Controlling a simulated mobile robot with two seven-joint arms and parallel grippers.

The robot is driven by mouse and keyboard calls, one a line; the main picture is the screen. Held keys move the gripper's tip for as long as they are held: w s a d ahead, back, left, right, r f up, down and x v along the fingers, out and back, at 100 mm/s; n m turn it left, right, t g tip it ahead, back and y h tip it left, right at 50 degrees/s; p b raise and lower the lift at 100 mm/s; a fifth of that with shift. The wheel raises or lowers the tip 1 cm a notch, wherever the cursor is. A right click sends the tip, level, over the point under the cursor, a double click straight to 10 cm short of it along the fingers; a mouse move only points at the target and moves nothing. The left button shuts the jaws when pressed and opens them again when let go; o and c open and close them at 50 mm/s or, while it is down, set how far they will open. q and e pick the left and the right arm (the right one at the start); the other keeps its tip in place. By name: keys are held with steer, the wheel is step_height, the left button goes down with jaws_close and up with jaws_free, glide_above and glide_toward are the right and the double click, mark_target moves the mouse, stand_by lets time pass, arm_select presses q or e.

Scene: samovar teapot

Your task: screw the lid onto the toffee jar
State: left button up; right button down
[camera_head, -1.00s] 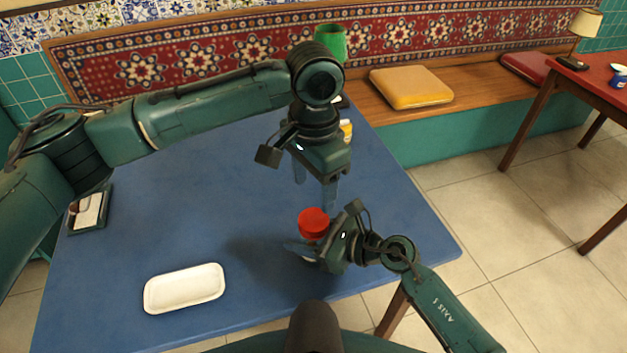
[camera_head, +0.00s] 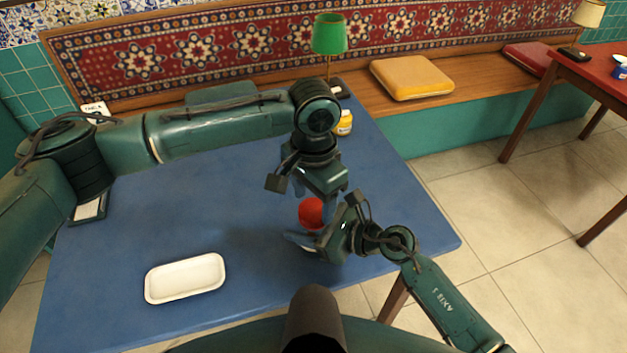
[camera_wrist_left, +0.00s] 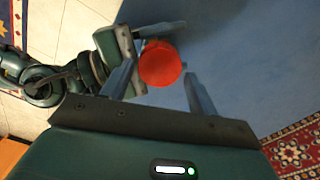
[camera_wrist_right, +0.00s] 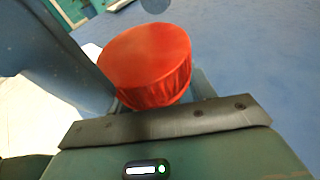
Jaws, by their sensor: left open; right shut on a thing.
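The red lid (camera_head: 311,212) sits upright at the right gripper, apparently on top of the toffee jar, whose body is hidden by the lid and fingers. My right gripper (camera_head: 305,240) is shut around what is below the lid, low over the table. In the right wrist view the lid (camera_wrist_right: 148,62) rises just beyond the fingers. My left gripper (camera_head: 312,190) points down right above the lid, open. In the left wrist view the lid (camera_wrist_left: 161,63) shows between its two spread fingers, near their tips; I cannot tell whether they touch it.
A white tray (camera_head: 150,290) lies on the blue table (camera_head: 250,310) at the front left. A yellow jar (camera_head: 344,124) and a green lamp (camera_head: 329,35) stand at the back. A dark-framed holder (camera_head: 90,208) is at the left edge. The table between is clear.

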arm_select(q)
steer(key=shift+f, duration=0.9)
steer(key=c, duration=0.8)
steer(key=m, duration=0.3)
steer(key=shift+m, duration=0.4)
steer(key=m, duration=0.5)
steer(key=o, duration=1.2)
steer(key=shift+c, duration=0.2)
step_height(320, 180, up, 12)
